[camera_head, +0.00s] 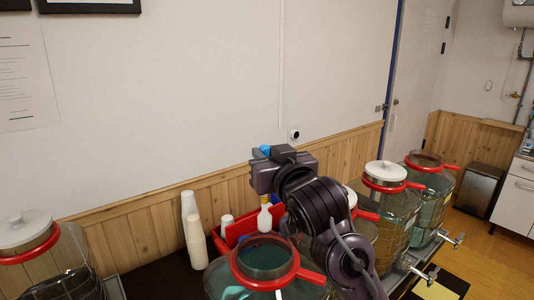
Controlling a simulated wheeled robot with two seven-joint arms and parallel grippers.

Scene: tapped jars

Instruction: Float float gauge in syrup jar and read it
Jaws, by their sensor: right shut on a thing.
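My right gripper (264,176) is raised above the open jar with a red rim (239,279) at the front. It is shut on what looks like the float gauge, whose blue top (265,150) shows at the jaws. A white and yellow piece (265,217) shows straight below the gripper; I cannot tell whether it is the gauge's lower part or a bottle behind. The front jar holds teal liquid, and nothing is seen floating in it. No label shows which jar holds syrup. My left gripper is out of view.
A red caddy (236,233) stands behind the front jar, beside white cup stacks (194,235). White-lidded jars stand at the left (25,232) and right (385,172). A far-right jar (428,163) has a red rim. Metal taps (424,276) stick out at the right.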

